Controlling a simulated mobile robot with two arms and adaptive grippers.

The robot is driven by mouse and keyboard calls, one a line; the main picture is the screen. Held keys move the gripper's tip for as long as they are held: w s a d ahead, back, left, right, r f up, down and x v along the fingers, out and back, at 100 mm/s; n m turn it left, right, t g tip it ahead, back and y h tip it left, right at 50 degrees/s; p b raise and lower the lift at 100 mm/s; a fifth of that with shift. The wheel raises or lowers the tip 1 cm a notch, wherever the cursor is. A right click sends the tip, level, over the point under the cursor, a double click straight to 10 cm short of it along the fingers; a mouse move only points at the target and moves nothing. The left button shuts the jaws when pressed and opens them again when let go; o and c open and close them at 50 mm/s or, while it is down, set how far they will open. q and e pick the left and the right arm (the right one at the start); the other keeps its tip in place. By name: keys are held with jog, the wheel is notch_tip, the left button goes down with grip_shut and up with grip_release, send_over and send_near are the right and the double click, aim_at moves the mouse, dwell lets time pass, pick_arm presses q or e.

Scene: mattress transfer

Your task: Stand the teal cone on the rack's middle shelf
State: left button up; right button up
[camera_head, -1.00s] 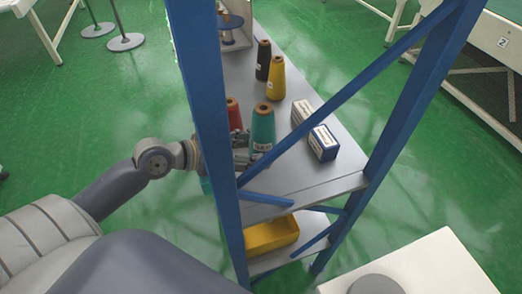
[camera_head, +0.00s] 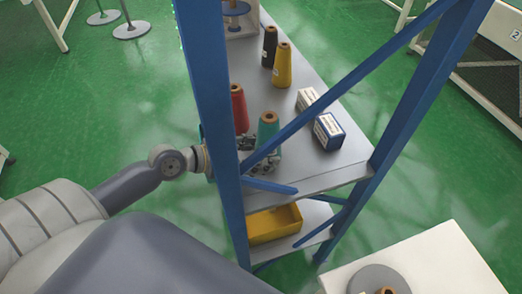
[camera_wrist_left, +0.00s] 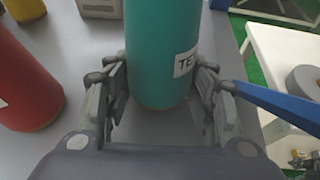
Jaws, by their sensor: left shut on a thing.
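The teal cone (camera_head: 268,132) is at the near end of the rack's grey shelf (camera_head: 312,172), partly hidden by a blue brace. My left gripper (camera_head: 256,156) is shut on its lower part. In the left wrist view the teal cone (camera_wrist_left: 162,55) is upright between the fingers of my left gripper (camera_wrist_left: 160,85), its label facing right. Its base is at or very close to the shelf surface; I cannot tell whether it touches.
A red cone (camera_head: 239,110) stands just behind the teal one. Yellow (camera_head: 282,68) and black (camera_head: 269,47) cones stand farther back. A blue-and-white box (camera_head: 328,132) and a pale box (camera_head: 306,99) lie to the right. A yellow bin (camera_head: 274,223) sits below. Blue posts (camera_head: 211,110) frame the near end.

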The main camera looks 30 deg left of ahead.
pick_arm(q)
jog(key=shift+f, duration=0.2)
jog(key=o, duration=1.2)
jog(key=shift+r, duration=0.4)
jog(key=shift+s+a+r, duration=0.15)
jog(key=shift+r, duration=0.05)
jog(key=shift+b+v, duration=0.45)
jog(key=shift+v, duration=5.35)
jog(key=shift+r, duration=0.1)
